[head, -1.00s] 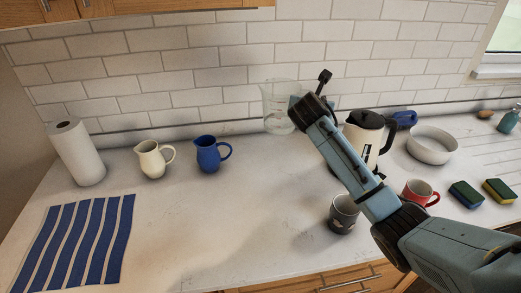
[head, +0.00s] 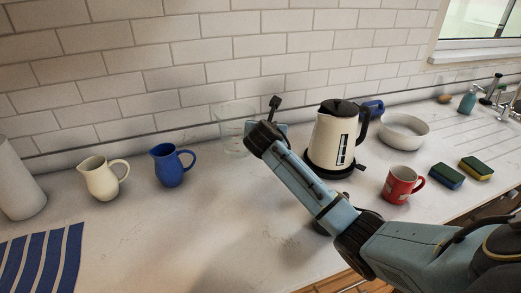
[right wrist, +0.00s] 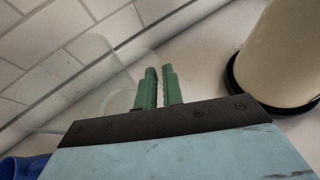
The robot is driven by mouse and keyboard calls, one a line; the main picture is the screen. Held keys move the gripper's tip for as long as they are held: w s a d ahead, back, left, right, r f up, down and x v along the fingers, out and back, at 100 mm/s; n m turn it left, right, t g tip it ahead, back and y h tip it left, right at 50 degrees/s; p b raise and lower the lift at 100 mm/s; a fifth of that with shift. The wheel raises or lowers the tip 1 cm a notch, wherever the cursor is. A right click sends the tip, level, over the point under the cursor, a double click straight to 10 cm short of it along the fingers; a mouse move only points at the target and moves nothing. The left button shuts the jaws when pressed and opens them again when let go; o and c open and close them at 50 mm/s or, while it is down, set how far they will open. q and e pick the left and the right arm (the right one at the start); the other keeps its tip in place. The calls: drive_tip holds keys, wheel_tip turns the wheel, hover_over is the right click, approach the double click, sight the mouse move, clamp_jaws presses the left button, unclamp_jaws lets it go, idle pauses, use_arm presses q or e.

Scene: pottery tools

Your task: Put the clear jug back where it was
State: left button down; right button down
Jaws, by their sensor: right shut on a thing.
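The clear jug (head: 233,130) is upright by the tiled wall, between the blue jug and the kettle. I cannot tell whether its base touches the counter or hangs just above it. In the right wrist view the jug (right wrist: 92,75) is a faint see-through outline beyond and left of the fingers. My right gripper (right wrist: 159,85) has its green fingers closed on the jug's handle side. In the head view my wrist mostly hides these fingers. My left gripper is not in view.
The blue jug (head: 171,166) and cream jug (head: 103,179) stand left of the clear jug. The cream kettle (head: 333,140) stands close on the right. A red mug (head: 399,187) is further right. My arm nearly hides a dark mug. The front-middle counter is clear.

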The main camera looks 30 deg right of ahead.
drive_tip(key=shift+f+b, duration=0.45)
drive_tip(key=shift+f, duration=2.4)
drive_tip(key=c, duration=1.5)
unclamp_jaws()
drive_tip(key=shift+f, duration=0.1)
drive_tip(key=shift+c, duration=0.2)
drive_tip(key=p+v, duration=0.2)
drive_tip(key=v, duration=1)
